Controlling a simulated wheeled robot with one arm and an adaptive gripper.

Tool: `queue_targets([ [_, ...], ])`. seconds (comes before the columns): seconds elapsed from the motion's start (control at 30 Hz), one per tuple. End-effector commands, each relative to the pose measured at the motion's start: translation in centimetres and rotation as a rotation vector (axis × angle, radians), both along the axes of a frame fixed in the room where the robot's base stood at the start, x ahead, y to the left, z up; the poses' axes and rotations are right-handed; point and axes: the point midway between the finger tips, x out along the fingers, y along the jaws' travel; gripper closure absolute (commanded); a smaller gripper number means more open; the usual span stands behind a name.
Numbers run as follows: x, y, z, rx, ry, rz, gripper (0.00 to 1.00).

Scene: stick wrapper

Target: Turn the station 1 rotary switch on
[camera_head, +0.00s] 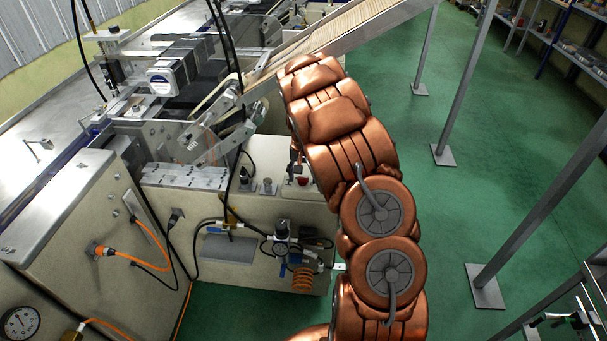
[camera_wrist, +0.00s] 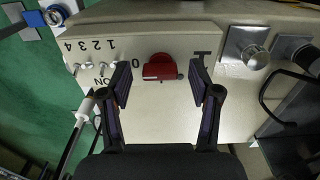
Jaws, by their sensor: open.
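A red rotary switch (camera_wrist: 160,66) sits on a cream panel (camera_wrist: 150,115) in the wrist view, with a "0" mark to its left and an "I" mark to its right. My gripper (camera_wrist: 160,84) is open, its two dark fingers on either side of the red knob, with visible gaps. I cannot tell how far the fingertips are above the panel. In the head view the red switch (camera_head: 302,182) shows small beside the machine's front edge; my arm hides much of the gripper there.
Small toggle switches (camera_wrist: 101,68) marked 1 to 4 and "ON" stand left of the red knob. Metal push buttons (camera_wrist: 246,46) stand to its right. Cables and an air regulator (camera_head: 281,230) are on the machine's front.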

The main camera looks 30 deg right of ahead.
Motion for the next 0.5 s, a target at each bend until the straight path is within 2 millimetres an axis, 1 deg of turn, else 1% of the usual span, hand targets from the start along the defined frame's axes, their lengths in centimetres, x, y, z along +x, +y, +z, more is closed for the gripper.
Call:
queue_targets([
  [0.07,-0.01,-0.02,0.00,0.000,0.000,0.000,0.38],
  [0.5,-0.01,-0.04,0.04,0.000,0.000,0.000,0.82],
])
